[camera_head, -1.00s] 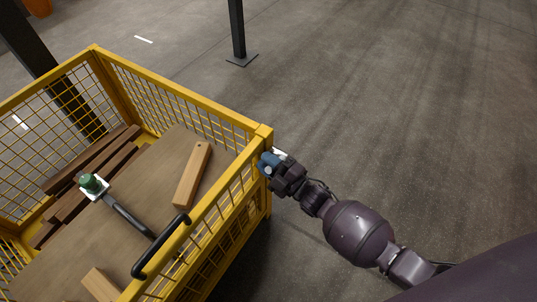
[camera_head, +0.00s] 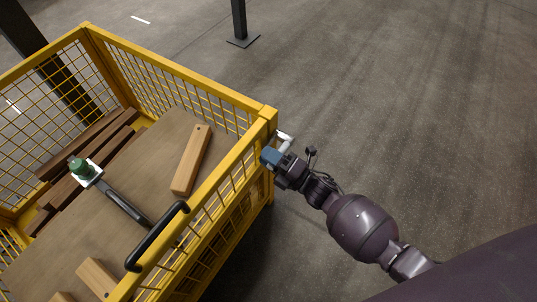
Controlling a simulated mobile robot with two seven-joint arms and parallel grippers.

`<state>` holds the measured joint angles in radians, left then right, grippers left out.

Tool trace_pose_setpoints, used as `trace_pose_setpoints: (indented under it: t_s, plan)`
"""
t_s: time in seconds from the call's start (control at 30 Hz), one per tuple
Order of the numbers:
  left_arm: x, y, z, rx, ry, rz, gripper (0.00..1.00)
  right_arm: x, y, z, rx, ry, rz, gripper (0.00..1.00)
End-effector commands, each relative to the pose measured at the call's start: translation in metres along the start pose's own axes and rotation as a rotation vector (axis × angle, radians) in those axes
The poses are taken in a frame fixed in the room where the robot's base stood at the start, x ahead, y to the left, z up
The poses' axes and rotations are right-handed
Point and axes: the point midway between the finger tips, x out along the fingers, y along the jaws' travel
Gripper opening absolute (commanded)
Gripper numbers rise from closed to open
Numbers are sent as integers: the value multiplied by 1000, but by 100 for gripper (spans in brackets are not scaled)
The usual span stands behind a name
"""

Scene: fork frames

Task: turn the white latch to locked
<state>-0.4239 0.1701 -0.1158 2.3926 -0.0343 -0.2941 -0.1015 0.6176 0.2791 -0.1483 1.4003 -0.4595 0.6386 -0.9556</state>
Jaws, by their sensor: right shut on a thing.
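The white latch (camera_head: 284,138) sits at the near right corner post of the yellow cage cart (camera_head: 186,74). Only a small part of it shows beyond my gripper. My right gripper (camera_head: 273,154) is at that corner post and is shut on the latch. Its blue fingers and dark wrist cover the rest of the latch, so I cannot tell its exact angle. My left gripper is not in view.
The cart holds a brown board, several wooden pieces (camera_head: 192,160), and a black-handled tool with a green and white head (camera_head: 80,168). A black handle (camera_head: 157,237) is on the cart's near rail. A dark post (camera_head: 239,20) stands behind. The floor at right is clear.

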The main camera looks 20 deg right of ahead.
Motion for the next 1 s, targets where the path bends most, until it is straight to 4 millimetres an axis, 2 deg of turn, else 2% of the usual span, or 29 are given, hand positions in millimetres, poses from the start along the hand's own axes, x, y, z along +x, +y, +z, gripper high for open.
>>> trace_pose_setpoints:
  t_s: [0.3,0.33,0.5,0.8,1.0]
  plan:
    - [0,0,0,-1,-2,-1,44,-1,-1,0,-7,1,-4,0]
    - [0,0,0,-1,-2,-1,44,-1,-1,0,-7,1,-4,25]
    - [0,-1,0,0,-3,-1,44,-1,-1,0,-6,1,-4,47]
    - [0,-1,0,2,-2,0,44,-3,0,0,-4,0,-2,47]
    - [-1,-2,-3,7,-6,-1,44,-25,1,1,-5,-1,-3,47]
